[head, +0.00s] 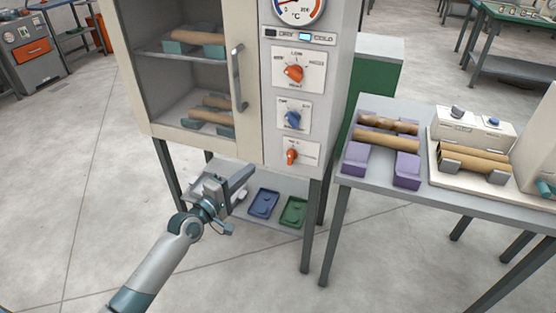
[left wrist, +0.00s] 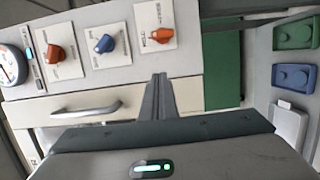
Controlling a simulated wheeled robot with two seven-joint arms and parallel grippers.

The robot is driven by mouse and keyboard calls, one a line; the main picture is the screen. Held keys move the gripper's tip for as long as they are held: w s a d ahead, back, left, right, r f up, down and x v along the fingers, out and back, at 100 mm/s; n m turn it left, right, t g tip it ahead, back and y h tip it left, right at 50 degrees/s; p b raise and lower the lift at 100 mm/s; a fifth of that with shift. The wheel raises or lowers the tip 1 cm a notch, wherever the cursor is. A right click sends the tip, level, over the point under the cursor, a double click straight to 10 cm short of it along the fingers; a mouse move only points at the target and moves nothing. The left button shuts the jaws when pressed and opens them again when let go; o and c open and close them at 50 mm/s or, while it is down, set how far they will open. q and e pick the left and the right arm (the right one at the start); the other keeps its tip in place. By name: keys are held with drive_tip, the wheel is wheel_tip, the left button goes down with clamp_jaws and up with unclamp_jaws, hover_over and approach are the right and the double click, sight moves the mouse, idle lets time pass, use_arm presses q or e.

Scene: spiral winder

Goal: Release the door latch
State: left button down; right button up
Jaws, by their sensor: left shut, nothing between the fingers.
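A beige cabinet door (head: 191,135) with a glass window is shut. Its vertical bar handle (head: 238,78) also shows in the left wrist view (left wrist: 85,110). The panel beside it has an upper orange knob (head: 293,73), a blue knob (head: 292,119) and a smaller lower orange knob (head: 291,157), also in the left wrist view (left wrist: 162,36). I cannot read which one is the latch. My left gripper (head: 246,174) is shut and empty, below the door's lower edge and apart from the lower knob. Its closed fingers also show in the left wrist view (left wrist: 159,94).
A round gauge (head: 298,8) tops the panel. A blue tray (head: 264,203) and a green tray (head: 293,212) lie on the shelf under the cabinet. A side table (head: 430,198) on the right carries wooden rolls on purple stands (head: 408,170) and a small control box (head: 472,127).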

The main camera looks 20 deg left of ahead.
sight(291, 157)
use_arm(q)
drive_tip(key=shift+w, duration=0.15)
